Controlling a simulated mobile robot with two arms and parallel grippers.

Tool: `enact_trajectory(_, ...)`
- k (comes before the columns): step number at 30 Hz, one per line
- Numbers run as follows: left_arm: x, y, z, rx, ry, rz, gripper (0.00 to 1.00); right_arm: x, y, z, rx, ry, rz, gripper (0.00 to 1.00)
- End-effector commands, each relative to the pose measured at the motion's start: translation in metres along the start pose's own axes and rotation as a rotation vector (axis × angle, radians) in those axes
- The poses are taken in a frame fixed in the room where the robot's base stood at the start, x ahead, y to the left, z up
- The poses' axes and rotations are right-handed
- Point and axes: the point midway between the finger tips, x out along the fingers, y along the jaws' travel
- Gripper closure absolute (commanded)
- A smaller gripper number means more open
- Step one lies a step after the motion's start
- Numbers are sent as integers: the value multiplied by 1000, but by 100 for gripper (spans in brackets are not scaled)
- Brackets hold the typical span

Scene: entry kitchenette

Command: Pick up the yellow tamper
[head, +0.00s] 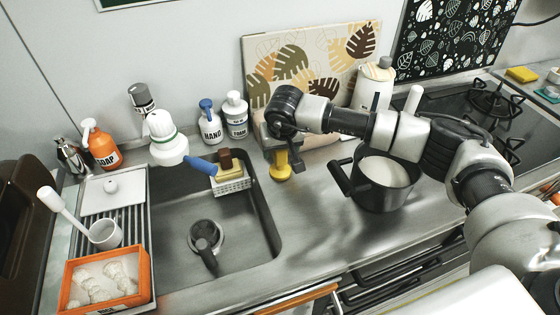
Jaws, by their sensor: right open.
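The yellow tamper (281,170) stands upright on the steel counter, just right of the sink, in the head view. Its yellow base shows, while its upper part is mostly hidden by my right gripper (284,158). My right arm reaches in from the right, and the gripper points down over the tamper with dark fingers close to its upper part. The gripper is open. I cannot tell whether a finger touches the tamper. My left gripper is not in view.
A black pot (382,182) stands right of the tamper, under my right arm. The sink (262,215) lies to the left, with a sponge holder (232,181) at its edge. Soap bottles (209,124) and a leaf-patterned board (315,65) stand behind. Counter in front of the tamper is clear.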

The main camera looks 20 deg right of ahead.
Motion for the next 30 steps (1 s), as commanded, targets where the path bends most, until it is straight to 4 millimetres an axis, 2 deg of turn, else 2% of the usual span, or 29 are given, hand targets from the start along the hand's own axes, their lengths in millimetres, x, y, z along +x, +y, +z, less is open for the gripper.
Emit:
enact_trajectory(3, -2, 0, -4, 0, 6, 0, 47, 9, 0, 0, -1, 0, 0, 34)
enact_trajectory(10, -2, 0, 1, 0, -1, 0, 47, 10, 0, 0, -1, 1, 0, 36)
enact_trajectory(22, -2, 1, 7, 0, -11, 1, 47, 10, 0, 0, 0, 1, 0, 97)
enact_trajectory(23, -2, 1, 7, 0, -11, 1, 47, 9, 0, 0, 0, 1, 0, 100)
enact_trajectory(30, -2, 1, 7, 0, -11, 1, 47, 9, 0, 0, 0, 2, -1, 100)
